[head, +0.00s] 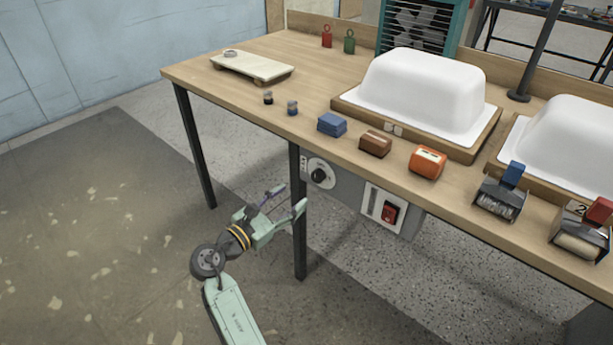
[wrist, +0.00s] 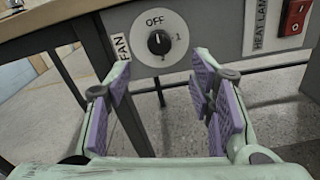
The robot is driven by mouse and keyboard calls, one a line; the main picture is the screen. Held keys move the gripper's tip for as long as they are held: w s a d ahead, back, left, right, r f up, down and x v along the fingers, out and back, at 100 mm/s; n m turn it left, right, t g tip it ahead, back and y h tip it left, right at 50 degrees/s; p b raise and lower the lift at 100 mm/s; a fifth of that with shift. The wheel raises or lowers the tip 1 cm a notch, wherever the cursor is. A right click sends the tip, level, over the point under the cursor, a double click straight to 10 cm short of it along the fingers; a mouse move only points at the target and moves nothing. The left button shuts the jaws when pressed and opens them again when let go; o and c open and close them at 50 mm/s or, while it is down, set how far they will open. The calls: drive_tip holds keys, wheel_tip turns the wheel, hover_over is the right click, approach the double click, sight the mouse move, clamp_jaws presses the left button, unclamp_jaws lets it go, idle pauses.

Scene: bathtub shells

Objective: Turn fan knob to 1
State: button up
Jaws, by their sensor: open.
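The fan knob (wrist: 159,42) is a black knob on a round white dial (wrist: 172,22) marked OFF at the top and 1 at the right. A FAN label (wrist: 121,46) stands left of it. In the head view the knob (head: 318,175) sits on the grey panel under the table's front edge. My gripper (wrist: 160,90) is open and empty, its purple-padded fingers apart below and in front of the dial. In the head view my gripper (head: 290,197) is just left of and below the knob, not visibly touching it. The knob's pointer appears to be toward OFF, but it is small.
A red rocker switch (head: 389,213) on a white plate labelled HEAT LAMP is right of the dial. A dark table leg (head: 298,240) stands close to my gripper. The wooden table (head: 215,95) holds white tub shells (head: 425,95), blocks and brushes. Floor at the left is free.

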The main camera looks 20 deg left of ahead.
sight(315, 178)
drive_tip(key=p+x, duration=0.1)
drive_tip(key=x, duration=0.8)
drive_tip(key=shift+w, duration=0.1)
drive_tip(key=c, duration=1.2)
